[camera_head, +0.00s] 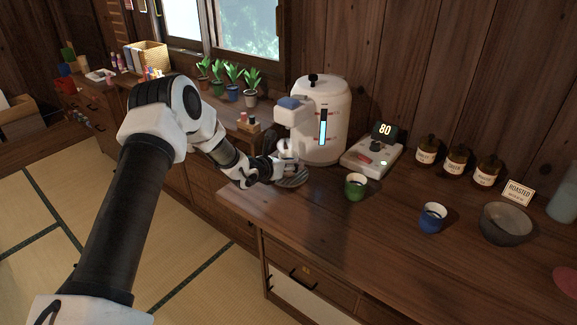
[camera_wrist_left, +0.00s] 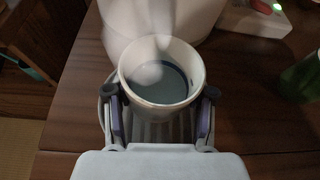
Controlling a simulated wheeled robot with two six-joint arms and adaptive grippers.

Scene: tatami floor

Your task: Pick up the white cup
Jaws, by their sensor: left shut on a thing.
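The white cup (camera_wrist_left: 160,104) shows in the left wrist view, upright, with a dark grey-blue inside, perhaps liquid. My left gripper (camera_wrist_left: 160,118) has a finger on each side of the cup and is shut on it. In the head view the left gripper (camera_head: 287,165) is at the dispenser's spout, over a round ribbed drip tray (camera_head: 293,181). The cup (camera_head: 290,150) is mostly hidden there by the fingers. I cannot tell whether the cup touches the tray. My right gripper is not in view.
The white dispenser (camera_head: 325,130) stands right behind the cup. A scale reading 80 (camera_head: 373,153), a green cup (camera_head: 355,187), a blue cup (camera_head: 432,217), a grey bowl (camera_head: 505,223) and brown jars (camera_head: 457,160) are to the right. The front counter is clear.

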